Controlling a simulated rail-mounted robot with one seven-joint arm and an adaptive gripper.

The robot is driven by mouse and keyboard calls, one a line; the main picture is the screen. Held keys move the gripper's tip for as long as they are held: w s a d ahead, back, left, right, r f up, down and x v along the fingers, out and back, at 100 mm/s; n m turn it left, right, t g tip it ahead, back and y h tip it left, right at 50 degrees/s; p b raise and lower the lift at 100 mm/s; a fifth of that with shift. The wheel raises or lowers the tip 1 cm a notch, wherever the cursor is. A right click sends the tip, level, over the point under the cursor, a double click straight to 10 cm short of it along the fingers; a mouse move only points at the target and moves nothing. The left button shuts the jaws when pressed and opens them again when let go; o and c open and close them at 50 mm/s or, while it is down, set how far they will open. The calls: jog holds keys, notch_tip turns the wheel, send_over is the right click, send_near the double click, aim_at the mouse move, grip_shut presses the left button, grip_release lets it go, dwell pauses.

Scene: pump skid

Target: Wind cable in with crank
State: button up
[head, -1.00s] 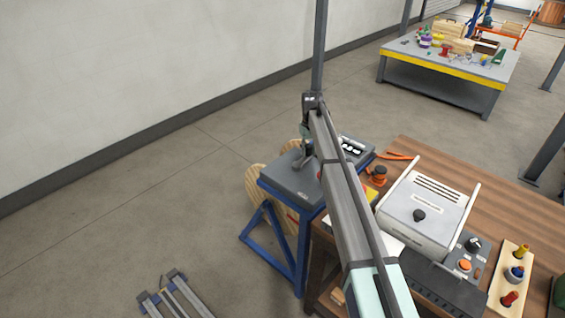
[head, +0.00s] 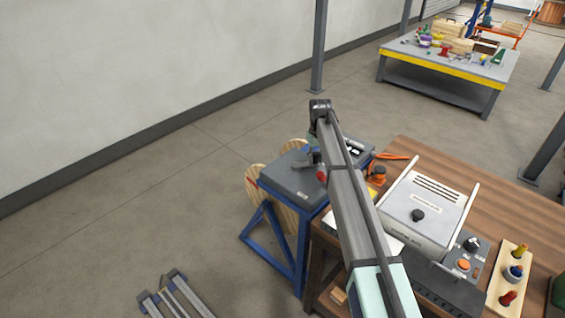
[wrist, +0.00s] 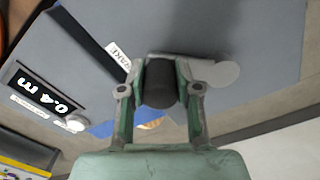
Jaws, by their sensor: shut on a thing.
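A blue stand with a grey top (head: 283,176) carries the winder; wooden reel discs (head: 284,216) show below and beside it. In the wrist view my gripper (wrist: 160,88) is shut on the dark crank knob (wrist: 159,82), one green finger on each side. The grey crank arm (wrist: 222,73) runs to a round end on the right, over the grey top. A lit display (wrist: 44,88) appears to read 0.4 m. A label reading BRAKE (wrist: 118,55) sits near the knob. In the head view my arm partly hides the stand's top.
A wooden bench (head: 408,160) stands right of the stand. It holds a white boxy unit (head: 425,208), a control panel with knobs (head: 463,258) and a block with coloured pegs (head: 512,275). Bare floor lies to the left, with a metal frame (head: 175,298) at the bottom.

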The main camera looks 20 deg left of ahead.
jog(key=shift+s+d, duration=0.3)
jog(key=shift+s, duration=1.65)
jog(key=shift+s+a+p, duration=0.25)
jog(key=shift+s+p, duration=0.05)
jog(key=shift+s, duration=0.7)
jog(key=o, duration=1.1)
jog(key=shift+o, duration=0.2)
